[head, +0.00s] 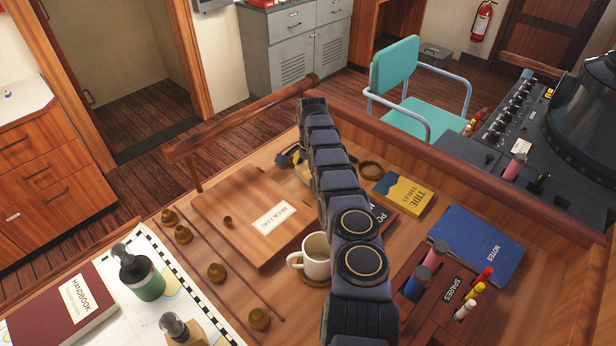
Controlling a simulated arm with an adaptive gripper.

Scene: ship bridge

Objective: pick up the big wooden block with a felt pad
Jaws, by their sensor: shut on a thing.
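My arm rises from the bottom centre and reaches away over the desk. Its own links hide its far end, and I cannot make out my gripper's fingers. A dark piece with yellow parts (289,156) shows just left of my arm; I cannot tell what it is. I cannot make out a big wooden block with a felt pad for certain.
A wooden deck-log box (236,201), a white mug (315,262), a yellow tide-tables book (403,193), a blue notes book (476,244) and a spares rack (440,310) crowd the desk. A raised rim (440,160) edges the desk.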

